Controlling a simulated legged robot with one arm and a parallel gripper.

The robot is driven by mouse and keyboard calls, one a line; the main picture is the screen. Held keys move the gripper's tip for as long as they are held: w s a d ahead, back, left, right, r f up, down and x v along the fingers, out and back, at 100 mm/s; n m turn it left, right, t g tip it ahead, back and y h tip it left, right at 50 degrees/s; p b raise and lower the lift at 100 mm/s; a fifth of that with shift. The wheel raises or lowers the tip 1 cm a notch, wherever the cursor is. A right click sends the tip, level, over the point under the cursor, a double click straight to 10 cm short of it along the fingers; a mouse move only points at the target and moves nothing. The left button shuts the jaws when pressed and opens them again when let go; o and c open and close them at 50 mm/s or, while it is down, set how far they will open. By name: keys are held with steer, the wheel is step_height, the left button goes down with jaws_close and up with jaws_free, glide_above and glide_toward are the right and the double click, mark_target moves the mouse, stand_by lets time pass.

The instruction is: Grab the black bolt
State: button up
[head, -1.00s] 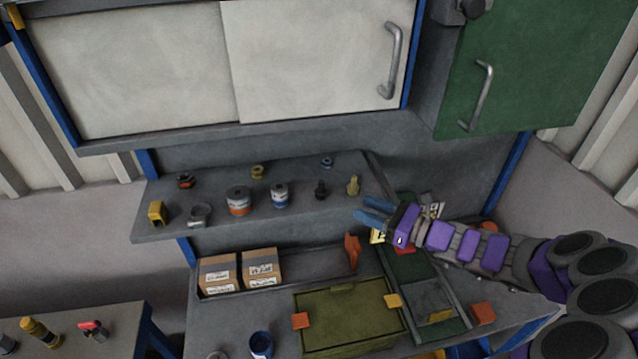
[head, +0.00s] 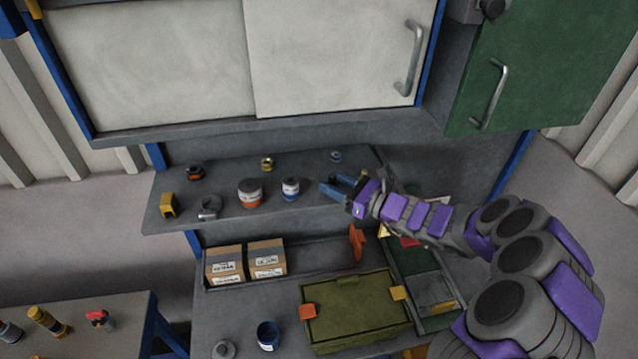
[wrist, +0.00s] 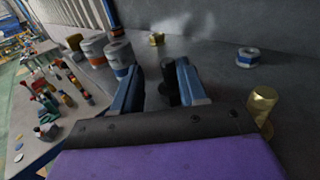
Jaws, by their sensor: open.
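The black bolt (wrist: 169,84) stands upright on the shelf, between the two blue fingers of my gripper (wrist: 158,67) in the wrist view. It is nearer the right finger, and I cannot tell whether it touches it. The fingers are apart on either side of it.
A brass bolt (wrist: 262,103) stands just right of my gripper. A blue-banded can (head: 290,188) and an orange-banded can (head: 249,193) stand to the left. The cabinet (head: 340,60) overhangs the shelf.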

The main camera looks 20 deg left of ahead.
mark_target(333, 181)
steer(key=shift+w+d+r+p, duration=0.45)
steer(key=shift+w+d+r, duration=0.15)
steer(key=shift+w+d, duration=0.05)
steer(key=shift+w, duration=0.25)
steer(key=a, duration=0.4)
steer(key=shift+s+f, duration=0.25)
steer(key=shift+f, duration=0.1)
steer(key=shift+c, duration=0.3)
steer(key=shift+a, duration=0.35)
steer(key=shift+c, duration=0.9)
steer(key=shift+f, duration=0.1)
steer(key=shift+c, duration=0.7)
steer(key=shift+d, duration=0.4)
steer(key=shift+c, duration=0.7)
steer(key=shift+w+d+r, duration=0.1)
steer(key=shift+d+r, duration=0.1)
steer(key=shift+d, duration=0.85)
jaws_close()
steer(key=shift+d+r, duration=0.15)
steer(key=shift+d, duration=0.25)
steer(key=shift+a, duration=0.1)
